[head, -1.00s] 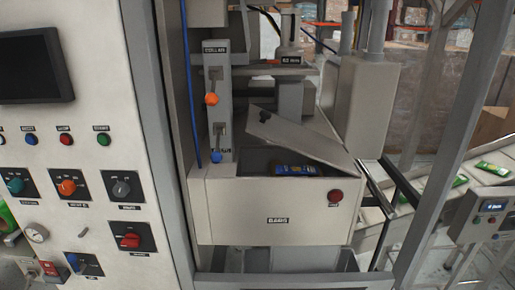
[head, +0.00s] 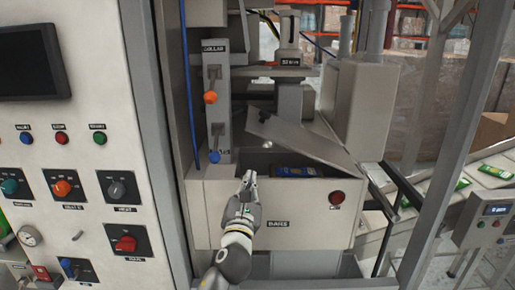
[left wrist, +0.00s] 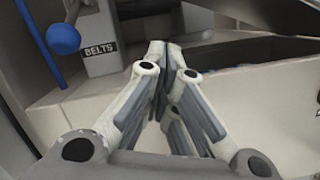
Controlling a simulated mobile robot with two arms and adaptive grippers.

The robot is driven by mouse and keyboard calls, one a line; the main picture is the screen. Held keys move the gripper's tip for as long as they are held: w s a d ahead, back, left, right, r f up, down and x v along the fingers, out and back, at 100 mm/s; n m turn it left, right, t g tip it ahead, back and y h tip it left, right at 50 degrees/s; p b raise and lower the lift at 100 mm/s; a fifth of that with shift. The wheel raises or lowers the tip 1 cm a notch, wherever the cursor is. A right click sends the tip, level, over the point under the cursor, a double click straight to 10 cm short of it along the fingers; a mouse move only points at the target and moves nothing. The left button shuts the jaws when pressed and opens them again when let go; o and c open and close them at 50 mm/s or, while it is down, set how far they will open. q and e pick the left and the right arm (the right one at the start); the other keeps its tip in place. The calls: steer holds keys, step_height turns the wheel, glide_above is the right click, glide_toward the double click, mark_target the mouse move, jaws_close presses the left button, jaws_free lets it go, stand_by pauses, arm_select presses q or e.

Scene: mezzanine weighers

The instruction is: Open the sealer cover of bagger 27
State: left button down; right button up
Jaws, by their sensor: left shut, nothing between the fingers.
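A grey flat lid (head: 310,138), likely the sealer cover, lies tilted over the top opening of a beige box (head: 300,205). A dark knob (head: 265,114) is at its upper left corner. Part of the opening shows below the lid's left side, with a blue packet (head: 296,171) in it. My left gripper (head: 248,174) is shut and empty, in front of the box's top front edge, left of the packet and apart from the lid. In the left wrist view my shut fingers (left wrist: 160,52) point at the dark opening. My right gripper is not in view.
A post with an orange-knobbed lever (head: 210,97) and a blue-knobbed lever (head: 214,157) stands left of the opening. A control panel (head: 75,120) is at the left. A frame post (head: 450,120) and a conveyor with green packets (head: 495,172) are at the right.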

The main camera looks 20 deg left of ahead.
arm_select(q)
steer(key=w+r+p, duration=0.3)
steer(key=w+r, duration=0.3)
steer(key=w, duration=0.3)
steer(key=shift+w+a+r, duration=0.15)
steer(key=shift+w+r, duration=0.1)
steer(key=shift+w, duration=0.15)
steer(key=shift+w, duration=0.1)
